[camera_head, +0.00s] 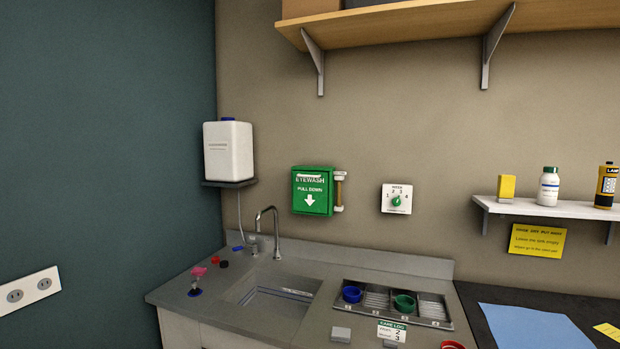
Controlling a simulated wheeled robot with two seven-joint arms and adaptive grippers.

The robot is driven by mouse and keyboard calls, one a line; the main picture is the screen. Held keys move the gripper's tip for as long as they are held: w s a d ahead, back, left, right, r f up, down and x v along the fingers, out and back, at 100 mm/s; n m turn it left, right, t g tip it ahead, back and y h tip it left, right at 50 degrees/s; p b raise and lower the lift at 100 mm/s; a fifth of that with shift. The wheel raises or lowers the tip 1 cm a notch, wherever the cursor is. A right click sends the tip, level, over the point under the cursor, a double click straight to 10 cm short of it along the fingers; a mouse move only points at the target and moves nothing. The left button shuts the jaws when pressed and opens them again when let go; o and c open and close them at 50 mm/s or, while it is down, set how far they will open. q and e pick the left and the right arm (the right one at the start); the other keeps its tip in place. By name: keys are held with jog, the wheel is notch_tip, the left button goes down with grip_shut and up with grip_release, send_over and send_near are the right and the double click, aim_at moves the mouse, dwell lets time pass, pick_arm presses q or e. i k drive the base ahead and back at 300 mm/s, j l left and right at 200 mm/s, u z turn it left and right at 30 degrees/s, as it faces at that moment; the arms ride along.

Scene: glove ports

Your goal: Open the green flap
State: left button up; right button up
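The green flap (311,191) is the front of a green eyewash box mounted on the beige wall above the sink counter. It is marked "EYEWASH" and "PULL DOWN" with a white down arrow, and it stands upright and closed. A small tan and white fitting (339,191) is on the right side of the box. Neither of my grippers shows in the head view.
Below the flap are the sink (268,296) and its curved tap (275,230). A white canister (228,150) stands on a bracket to the left. A dial plate (396,199) is right of the box. A wooden shelf (430,22) overhangs above.

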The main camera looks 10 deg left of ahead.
aim_at(310, 188)
jog(key=i, duration=1)
